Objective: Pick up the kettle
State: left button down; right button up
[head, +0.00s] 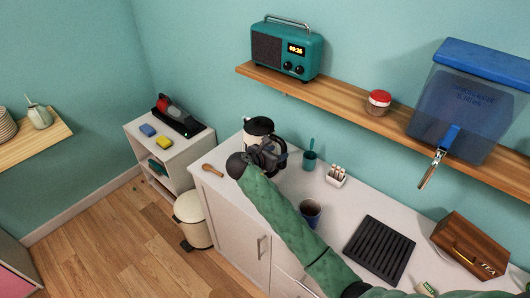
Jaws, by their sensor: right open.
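The kettle (257,128), white with a black top, stands at the back left of the white counter, near the wall. My right arm, in a green sleeve, reaches in from the lower right. My right gripper (272,154) is dark and open, directly in front of the kettle, and hides its lower part and probably its handle. I cannot tell whether the fingers touch the kettle or are around any part of it. My left gripper is not in view.
A teal cup (310,160), a small white holder (336,176), a dark mug (311,212), a black rack (380,248) and a wooden tea box (470,246) stand on the counter (355,203). A wooden spoon (212,170) lies left of the gripper. A wall shelf (345,103) runs above.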

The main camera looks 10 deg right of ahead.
aim_at(282, 152)
jog(key=shift+p+x, duration=1.05)
jog(key=shift+p, duration=0.1)
jog(key=shift+d+f+p, duration=0.15)
jog(key=shift+d+p, duration=0.15)
jog(key=shift+d, duration=0.1)
jog(key=shift+x, duration=0.9)
jog(key=shift+f, duration=0.4)
jog(key=shift+r, duration=0.15)
jog(key=shift+c, duration=1.1)
grip_shut()
jog(key=shift+w, duration=0.1)
